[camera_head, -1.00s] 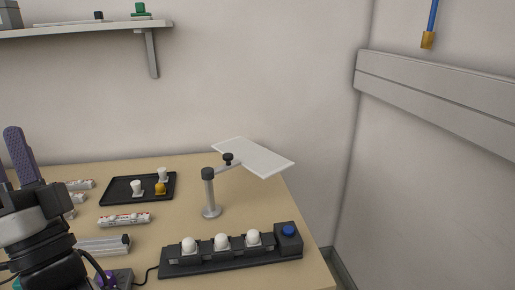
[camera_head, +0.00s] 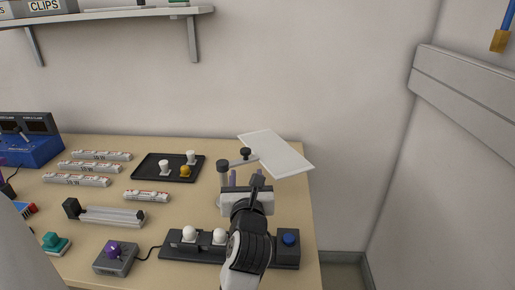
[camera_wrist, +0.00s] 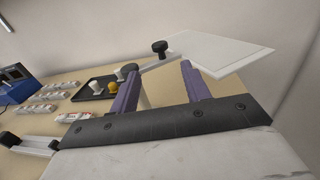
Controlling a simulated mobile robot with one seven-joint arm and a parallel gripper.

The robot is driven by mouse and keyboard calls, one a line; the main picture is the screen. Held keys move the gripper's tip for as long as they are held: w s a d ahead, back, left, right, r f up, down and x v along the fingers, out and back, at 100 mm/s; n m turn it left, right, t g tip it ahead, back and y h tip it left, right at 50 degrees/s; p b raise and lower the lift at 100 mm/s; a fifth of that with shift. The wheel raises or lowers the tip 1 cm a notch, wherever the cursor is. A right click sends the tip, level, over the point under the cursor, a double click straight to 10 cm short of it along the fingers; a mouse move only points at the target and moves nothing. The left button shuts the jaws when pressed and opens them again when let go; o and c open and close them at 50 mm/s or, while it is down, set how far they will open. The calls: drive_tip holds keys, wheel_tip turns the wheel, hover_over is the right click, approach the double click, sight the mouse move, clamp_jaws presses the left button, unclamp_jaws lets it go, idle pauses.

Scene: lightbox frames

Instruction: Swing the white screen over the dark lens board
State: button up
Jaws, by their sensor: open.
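The white screen (camera_head: 275,153) is a flat tilted panel on a short swing arm. It reaches right from a post with a black cap (camera_head: 223,166), and a black knob (camera_head: 245,153) sits by its near edge. The dark lens board (camera_head: 178,251), a black strip with white domes, lies at the table's front, and the screen is behind it, not over it. My gripper (camera_head: 245,178) is open and empty, in front of the post and below the screen. In the wrist view its purple fingers (camera_wrist: 160,75) point toward the screen (camera_wrist: 225,52). My arm hides part of the board.
A blue button (camera_head: 289,239) is at the board's right end. A black tray (camera_head: 147,174) with small knobs, several white strips (camera_head: 75,180), a metal rail (camera_head: 112,217) and a purple-knobbed box (camera_head: 115,257) lie left. A wall ledge (camera_head: 470,95) is right.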

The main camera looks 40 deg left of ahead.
sight(246, 152)
drive_tip(key=p+x, duration=0.5)
drive_tip(key=x, duration=0.6)
drive_tip(key=shift+a+r, duration=0.1)
drive_tip(key=shift+r, duration=0.05)
drive_tip(key=shift+w+a, duration=0.45)
drive_tip(key=shift+w, duration=0.15)
clamp_jaws()
